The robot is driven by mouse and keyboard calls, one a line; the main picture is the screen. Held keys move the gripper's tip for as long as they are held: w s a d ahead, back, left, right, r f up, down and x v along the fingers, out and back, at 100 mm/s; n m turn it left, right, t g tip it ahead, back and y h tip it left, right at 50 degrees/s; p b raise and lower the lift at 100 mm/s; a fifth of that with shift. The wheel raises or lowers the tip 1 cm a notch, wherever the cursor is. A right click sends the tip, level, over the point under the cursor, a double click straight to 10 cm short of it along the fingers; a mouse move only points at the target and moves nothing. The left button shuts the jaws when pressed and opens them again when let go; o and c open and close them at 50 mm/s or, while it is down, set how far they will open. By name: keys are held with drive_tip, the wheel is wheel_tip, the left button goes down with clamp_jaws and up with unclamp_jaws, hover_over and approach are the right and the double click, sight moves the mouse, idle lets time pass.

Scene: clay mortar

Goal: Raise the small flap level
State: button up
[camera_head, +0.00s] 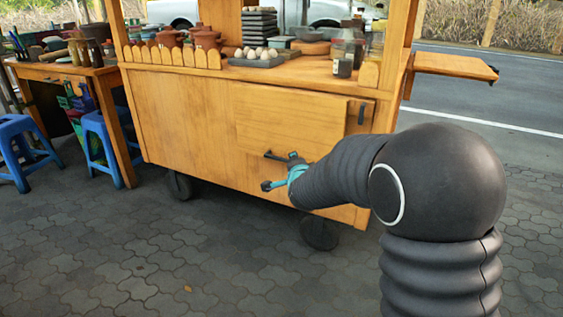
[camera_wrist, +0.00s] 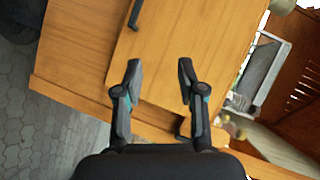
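The small flap (camera_head: 285,115) is a wooden panel hanging against the front of the wooden cart, below the counter. A dark bar handle (camera_head: 273,155) sits at its lower edge. In the wrist view, which is turned sideways, the flap (camera_wrist: 190,50) fills the middle and its handle (camera_wrist: 135,14) is at the top, beyond my fingertips. My gripper (camera_head: 278,171) is just below and right of the handle in the head view. In the wrist view my gripper (camera_wrist: 160,68) is open, with nothing between its fingers.
A second dark handle (camera_head: 361,112) is on the cart front, right of the flap. A side shelf (camera_head: 455,65) sticks out level at the right. Trays, pots and jars stand on the counter. Blue stools (camera_head: 20,150) and a table are at left. The paving in front is clear.

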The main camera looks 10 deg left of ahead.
sight(280, 160)
drive_tip(key=w+a+f+m+t+h+b, duration=0.1)
drive_tip(key=w+a+f+m+t, duration=0.15)
drive_tip(key=f, duration=0.25)
drive_tip(key=w+a+f+m+t, duration=0.1)
drive_tip(key=w+a+f+m, duration=0.2)
drive_tip(key=a+f, duration=0.15)
drive_tip(key=shift+n+g, duration=0.25)
drive_tip(key=w, duration=0.6)
drive_tip(key=w+p, duration=0.1)
drive_tip(key=w, duration=0.6)
drive_tip(key=shift+w+d+f, duration=0.2)
drive_tip(key=shift+w, duration=0.1)
clamp_jaws()
drive_tip(key=shift+a, duration=0.15)
